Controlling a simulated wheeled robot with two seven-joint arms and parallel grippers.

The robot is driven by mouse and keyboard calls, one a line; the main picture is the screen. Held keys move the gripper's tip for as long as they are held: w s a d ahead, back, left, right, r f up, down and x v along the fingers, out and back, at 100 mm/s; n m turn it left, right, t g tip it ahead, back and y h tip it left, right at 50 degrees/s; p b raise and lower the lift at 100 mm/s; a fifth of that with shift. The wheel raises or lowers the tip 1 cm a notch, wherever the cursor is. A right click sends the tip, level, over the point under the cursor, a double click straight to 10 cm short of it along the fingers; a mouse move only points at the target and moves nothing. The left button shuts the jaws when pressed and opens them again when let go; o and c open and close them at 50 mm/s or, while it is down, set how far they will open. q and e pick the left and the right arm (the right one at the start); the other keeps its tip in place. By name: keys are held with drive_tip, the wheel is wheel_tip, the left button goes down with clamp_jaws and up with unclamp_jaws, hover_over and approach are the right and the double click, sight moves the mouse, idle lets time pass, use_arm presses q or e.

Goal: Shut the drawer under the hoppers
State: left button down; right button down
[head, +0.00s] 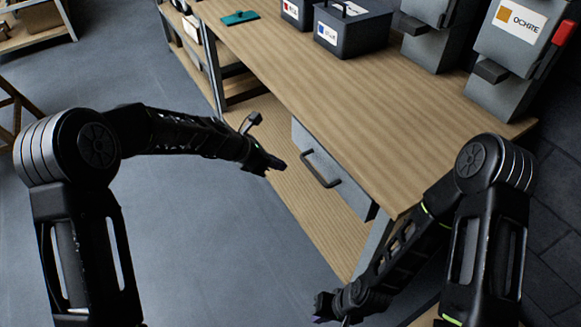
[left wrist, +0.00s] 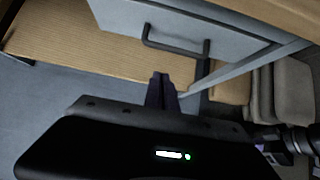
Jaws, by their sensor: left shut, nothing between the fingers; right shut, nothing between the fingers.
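The drawer has a light grey front (head: 310,150) with a dark bar handle (head: 322,179), below the front edge of the wooden worktop. I cannot tell from the head view how far it stands out. In the left wrist view the drawer front (left wrist: 215,18) and handle (left wrist: 175,46) lie just beyond my fingers. My left gripper (head: 277,165) is shut and empty, left of the handle and apparently apart from it; its closed fingers also show in the left wrist view (left wrist: 162,88). My right gripper (head: 322,306) is shut and empty, low near the table's front leg. The hoppers (head: 495,90) stand on the worktop above.
The worktop (head: 290,65) carries grey labelled bins (head: 350,35) and a teal flat tool (head: 240,17). A lower wooden shelf (head: 300,205) runs beneath the drawer. Open grey floor (head: 200,240) lies to the left.

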use_arm(q)
drive_tip(key=v, duration=0.4)
drive_tip(key=shift+s+a+r, duration=0.15)
drive_tip(key=shift+a+r, duration=0.1)
drive_tip(key=s+a+f+m+y, duration=0.2)
drive_tip(key=s+f+m, duration=0.2)
drive_tip(key=f+m, duration=0.35)
drive_tip(key=s+a+f+m+y, duration=0.1)
drive_tip(key=s+a+f+m, duration=0.1)
drive_tip(key=s+f+m, duration=0.4)
drive_tip(key=s+d+f+m+g, duration=0.1)
drive_tip(key=s+f+m, duration=0.3)
drive_tip(key=s, duration=0.7)
drive_tip(key=s+d+f+m+g, duration=0.2)
drive_tip(key=s+f+m, duration=0.3)
drive_tip(key=s, duration=0.6)
wheel_tip(320, 180, down, 2)
drive_tip(key=shift+d+f+g, duration=0.2)
drive_tip(key=shift+g, duration=0.2)
